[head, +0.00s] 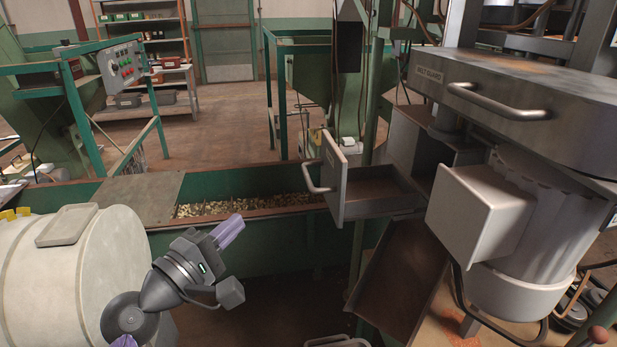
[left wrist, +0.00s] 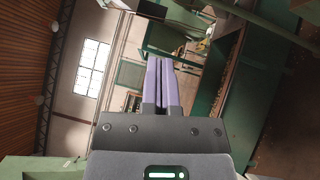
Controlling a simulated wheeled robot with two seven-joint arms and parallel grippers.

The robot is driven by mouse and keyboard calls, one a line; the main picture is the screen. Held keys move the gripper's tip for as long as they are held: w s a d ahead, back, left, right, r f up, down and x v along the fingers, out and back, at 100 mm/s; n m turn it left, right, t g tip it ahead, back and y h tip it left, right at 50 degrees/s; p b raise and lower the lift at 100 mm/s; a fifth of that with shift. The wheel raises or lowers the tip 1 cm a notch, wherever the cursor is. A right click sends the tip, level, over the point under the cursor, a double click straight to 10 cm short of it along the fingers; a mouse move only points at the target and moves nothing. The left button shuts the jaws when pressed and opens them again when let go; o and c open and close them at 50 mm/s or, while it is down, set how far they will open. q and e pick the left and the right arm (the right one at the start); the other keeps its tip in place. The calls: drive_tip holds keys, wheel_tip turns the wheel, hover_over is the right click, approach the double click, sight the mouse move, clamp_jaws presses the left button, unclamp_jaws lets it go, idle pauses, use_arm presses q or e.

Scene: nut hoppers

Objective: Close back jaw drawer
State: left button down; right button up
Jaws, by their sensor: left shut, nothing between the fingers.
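An open drawer (head: 378,195) with a pale front panel and a bar handle (head: 318,178) juts out left from the machine at the centre right of the head view. Its brown inside is bare. My left gripper (head: 232,229) is shut and empty, with its purple fingers pointing up and right. It is to the left of the drawer and lower in the picture, apart from it. In the left wrist view the same fingers (left wrist: 162,82) lie side by side. My right gripper is not seen.
A green trough (head: 215,239) full of nuts runs behind my left gripper. A belt guard (head: 530,95) with a handle overhangs the right side. A pale box-like panel (head: 480,213) stands right of the drawer. A brown chute (head: 398,285) slopes below the drawer.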

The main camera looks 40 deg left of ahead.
use_arm(q)
drive_tip(key=w+d+r, duration=0.1)
drive_tip(key=w+r, duration=0.1)
drive_tip(key=w, duration=0.9)
drive_tip(key=shift+w+d, duration=0.25)
drive_tip(key=shift+w, duration=0.05)
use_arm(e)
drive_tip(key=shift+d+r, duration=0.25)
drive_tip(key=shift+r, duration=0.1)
use_arm(q)
drive_tip(key=shift+w+p, duration=0.1)
drive_tip(key=shift+p, duration=0.2)
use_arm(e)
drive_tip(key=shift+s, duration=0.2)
